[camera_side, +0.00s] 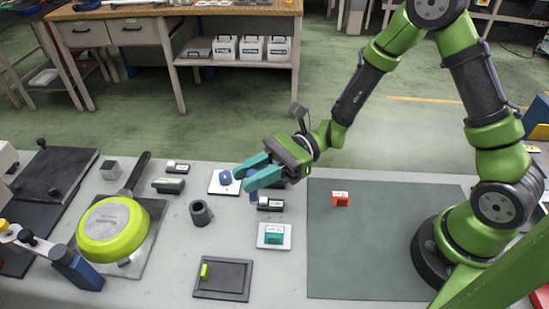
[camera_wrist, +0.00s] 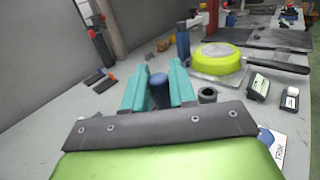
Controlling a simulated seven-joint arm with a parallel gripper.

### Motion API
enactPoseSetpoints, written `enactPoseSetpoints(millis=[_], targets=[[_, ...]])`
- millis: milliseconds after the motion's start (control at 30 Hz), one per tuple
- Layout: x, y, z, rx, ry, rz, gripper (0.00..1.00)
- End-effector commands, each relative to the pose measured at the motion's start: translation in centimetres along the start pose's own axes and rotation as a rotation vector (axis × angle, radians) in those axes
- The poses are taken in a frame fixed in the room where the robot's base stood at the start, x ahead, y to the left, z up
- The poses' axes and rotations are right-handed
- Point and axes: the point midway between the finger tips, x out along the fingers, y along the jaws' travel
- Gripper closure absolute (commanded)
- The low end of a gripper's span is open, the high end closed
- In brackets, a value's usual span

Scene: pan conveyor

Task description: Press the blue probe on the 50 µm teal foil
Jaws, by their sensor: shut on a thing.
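My gripper (camera_side: 256,178) has teal fingers and points left, above the grey table. It is shut on the blue probe (camera_wrist: 158,92), a dark blue round-topped piece between the fingers in the wrist view. In the side view the fingers mostly hide the probe; a bluish bit shows just below them. The teal foil piece (camera_side: 274,239) sits on a small white plate (camera_side: 266,245), nearer the camera than my gripper and apart from it. I cannot make out this foil in the wrist view. The thickness marking is too small to read.
A blue rounded piece (camera_side: 225,178) stands on another white plate (camera_side: 213,190). A black-and-white meter (camera_side: 270,204) lies beneath my gripper. A dark cup (camera_side: 201,213), a lime pan (camera_side: 113,232) and a dark tray (camera_side: 222,291) stand left. A red block (camera_side: 340,198) sits on the mat (camera_side: 385,260).

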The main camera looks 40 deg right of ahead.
Motion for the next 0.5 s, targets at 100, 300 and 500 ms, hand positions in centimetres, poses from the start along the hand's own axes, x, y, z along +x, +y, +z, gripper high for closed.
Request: enactPoseSetpoints(millis=[100,300,500], targets=[[-0.7,2.6,-0.1,0.002,0.0,0.119,1.0],[-1.1,5.0,-0.2,-0.001,0.001,0.233,1.0],[-1.2,5.2,-1.3,0.003,0.001,0.245,1.0]])
